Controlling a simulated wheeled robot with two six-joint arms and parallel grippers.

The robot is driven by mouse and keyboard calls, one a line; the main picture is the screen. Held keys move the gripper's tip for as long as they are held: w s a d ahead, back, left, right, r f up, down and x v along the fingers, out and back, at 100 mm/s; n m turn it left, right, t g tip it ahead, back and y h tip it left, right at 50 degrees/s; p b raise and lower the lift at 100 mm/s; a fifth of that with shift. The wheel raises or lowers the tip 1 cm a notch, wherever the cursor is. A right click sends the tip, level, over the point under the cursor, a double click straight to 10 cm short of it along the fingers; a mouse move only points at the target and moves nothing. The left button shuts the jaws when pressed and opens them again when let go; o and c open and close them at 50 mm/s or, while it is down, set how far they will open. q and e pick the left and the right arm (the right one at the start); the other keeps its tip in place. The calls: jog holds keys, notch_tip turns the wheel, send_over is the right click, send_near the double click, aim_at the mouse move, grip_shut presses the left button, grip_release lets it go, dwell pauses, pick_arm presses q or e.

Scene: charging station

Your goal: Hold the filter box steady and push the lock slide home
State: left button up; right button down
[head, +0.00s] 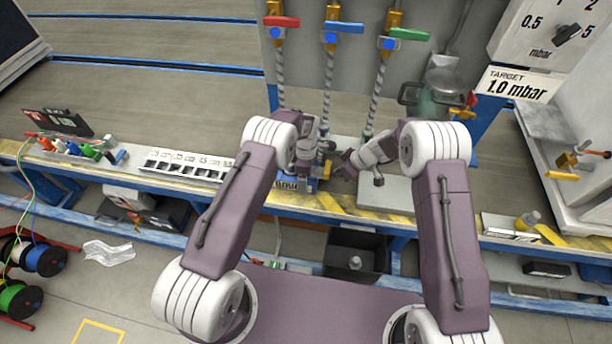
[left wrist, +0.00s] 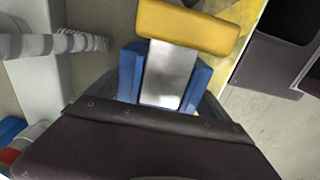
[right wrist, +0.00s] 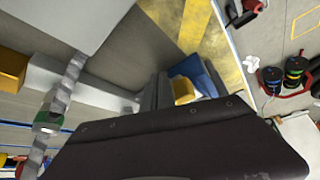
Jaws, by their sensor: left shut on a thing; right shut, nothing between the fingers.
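The blue filter box (head: 311,185) sits at the front of the bench. In the left wrist view, the box's blue sides (left wrist: 131,72) flank a silver lock slide (left wrist: 168,76) with a yellow handle (left wrist: 187,27) at its outer end. My left gripper (head: 308,172) is shut on the filter box; its fingers are mostly hidden behind the wrist in its own view. My right gripper (head: 347,166) is shut and empty, just right of the box. In the right wrist view, its closed fingers (right wrist: 157,90) appear beside the yellow handle (right wrist: 183,89); contact cannot be told.
Hoses hang behind from red (head: 281,21), blue (head: 344,27) and green (head: 409,34) valve handles. A white slotted tray (head: 187,166) lies left on the bench. A grey plate (head: 388,192) lies right of my grippers. A black bin (head: 357,258) stands below.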

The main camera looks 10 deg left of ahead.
aim_at(329, 171)
jog(key=shift+a, duration=1.55)
dwell(0.4)
jog(key=shift+d, duration=1.05)
pick_arm(q)
jog(key=o, duration=1.5)
jog(key=shift+c, duration=0.2)
pick_arm(e)
notch_tip(329, 171, up, 8)
pick_arm(q)
notch_tip(329, 171, up, 12)
jog(key=shift+r, duration=0.1)
pick_arm(e)
jog(key=shift+d, duration=0.1)
